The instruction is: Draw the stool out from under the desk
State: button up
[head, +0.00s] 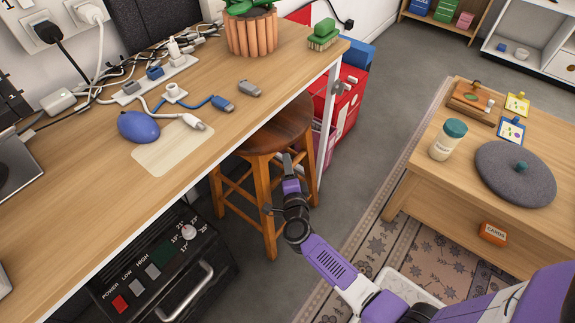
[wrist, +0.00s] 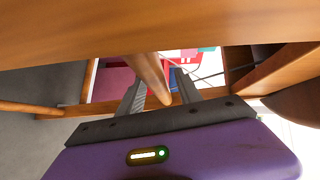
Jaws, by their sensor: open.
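The round wooden stool (head: 279,128) stands upright, its seat partly under the desk (head: 175,185) and partly out past the front edge. The desk top hides the back of the seat. My gripper (head: 288,158) is at the stool's near side, just below the seat rim. In the wrist view the fingers of my gripper (wrist: 160,82) are apart, with a round wooden bar of the stool (wrist: 149,72) showing between them. I cannot tell whether either finger touches it. The seat's underside spans the top of the wrist view.
A black heater-like box (head: 165,262) stands under the desk to the left. A red box (head: 345,105) is behind the stool on the right. A low table (head: 420,180) on a patterned rug (head: 370,235) stands right, with grey floor between. A plant pot (head: 250,35) is on the desk.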

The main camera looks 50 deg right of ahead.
jog(key=shift+x, duration=1.05)
grip_shut()
jog(key=shift+f, duration=0.1)
dwell(0.6)
